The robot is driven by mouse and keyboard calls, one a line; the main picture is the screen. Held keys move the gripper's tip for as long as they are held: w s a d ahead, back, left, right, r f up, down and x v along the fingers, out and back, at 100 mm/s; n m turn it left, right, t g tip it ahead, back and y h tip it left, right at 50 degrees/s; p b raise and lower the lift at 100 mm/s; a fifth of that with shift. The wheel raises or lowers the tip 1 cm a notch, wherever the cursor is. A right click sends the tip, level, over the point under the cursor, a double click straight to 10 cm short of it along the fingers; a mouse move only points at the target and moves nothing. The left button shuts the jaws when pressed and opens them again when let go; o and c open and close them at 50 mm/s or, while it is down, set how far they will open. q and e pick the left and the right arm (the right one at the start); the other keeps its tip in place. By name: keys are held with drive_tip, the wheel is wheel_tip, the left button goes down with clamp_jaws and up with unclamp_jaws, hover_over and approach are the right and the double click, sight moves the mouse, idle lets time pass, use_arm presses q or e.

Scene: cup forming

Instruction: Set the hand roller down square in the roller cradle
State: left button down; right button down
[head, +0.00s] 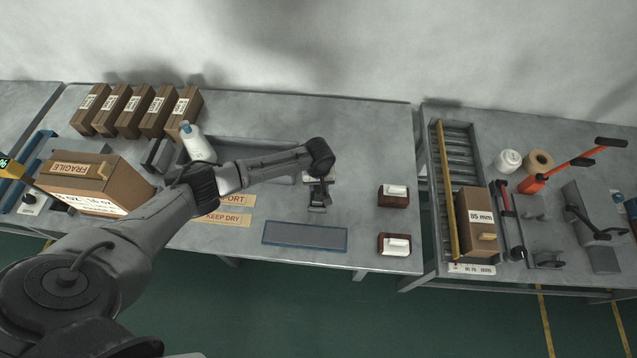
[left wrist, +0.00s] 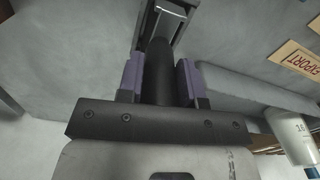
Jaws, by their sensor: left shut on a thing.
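My left gripper (head: 318,181) is over the grey table, right of its middle, pointing down. In the left wrist view the gripper (left wrist: 160,78) has its purple pads on both sides of the dark handle of the hand roller (left wrist: 158,60). A metal frame with a pale bar (left wrist: 170,9) shows beyond the handle, at the top edge. In the head view a small dark piece (head: 318,201) shows below the gripper. I cannot tell the roller's head from the roller cradle here, nor whether they touch. My right gripper is not in view.
A blue-edged mat (head: 304,236) lies at the table's front. Two brown blocks with white tops (head: 393,196) stand to the right. A white bottle (head: 197,143), a FRAGILE carton (head: 97,184) and several small cartons (head: 137,110) are to the left. Bare tabletop surrounds the gripper.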

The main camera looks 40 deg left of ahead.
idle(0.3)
use_arm(q)
drive_tip(key=c, duration=0.7)
unclamp_jaws()
drive_tip(key=shift+f, duration=0.1)
wheel_tip(320, 180, up, 12)
drive_tip(key=shift+r+p, duration=0.15)
drive_tip(key=shift+p, duration=0.4)
drive_tip(key=shift+r, duration=0.75)
